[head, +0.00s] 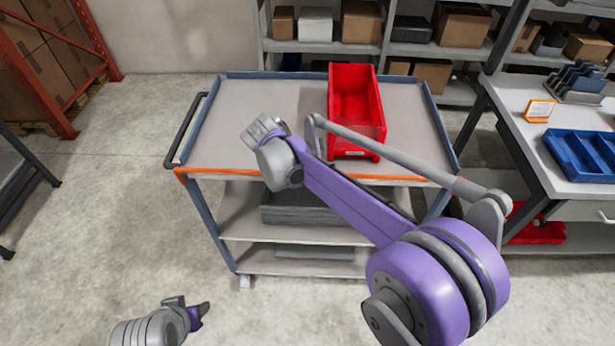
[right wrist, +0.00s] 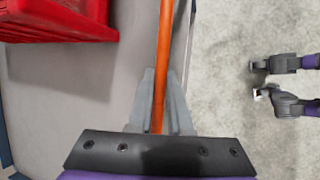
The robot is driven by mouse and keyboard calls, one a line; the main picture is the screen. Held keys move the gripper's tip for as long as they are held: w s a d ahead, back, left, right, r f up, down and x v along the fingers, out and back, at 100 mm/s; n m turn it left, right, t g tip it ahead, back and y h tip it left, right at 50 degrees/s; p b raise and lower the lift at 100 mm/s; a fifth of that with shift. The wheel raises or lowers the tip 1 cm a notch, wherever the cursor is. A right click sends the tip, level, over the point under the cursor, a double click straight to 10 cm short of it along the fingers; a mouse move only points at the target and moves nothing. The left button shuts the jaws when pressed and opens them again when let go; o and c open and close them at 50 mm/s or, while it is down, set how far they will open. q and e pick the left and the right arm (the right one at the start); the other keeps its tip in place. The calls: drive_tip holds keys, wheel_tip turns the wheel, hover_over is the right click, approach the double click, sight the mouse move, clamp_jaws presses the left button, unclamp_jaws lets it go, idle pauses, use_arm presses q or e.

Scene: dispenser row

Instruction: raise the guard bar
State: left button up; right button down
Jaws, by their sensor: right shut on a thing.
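The guard bar is a thin orange bar (head: 215,172) along the near edge of the grey cart's top shelf (head: 232,120). It runs up the middle of the right wrist view (right wrist: 163,50). My right gripper (right wrist: 160,80) is shut on the bar, with a grey finger on each side of it. My left gripper (head: 192,312) is low in front of the cart, away from the bar. Its finger gap is unclear.
A red bin (head: 350,92) stands on the cart top, right of centre. A push handle (head: 190,130) is on the cart's left side. A workbench (head: 560,180) with a blue tray (head: 585,155) stands at the right. The floor left of the cart is clear.

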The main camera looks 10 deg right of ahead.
drive_tip(key=shift+w+d, duration=0.2)
drive_tip(key=shift+w, duration=0.3)
idle(0.3)
drive_tip(key=c, duration=0.8)
unclamp_jaws()
drive_tip(key=shift+c, duration=0.2)
drive_tip(key=v, duration=1.1)
drive_tip(key=shift+w+d, duration=0.1)
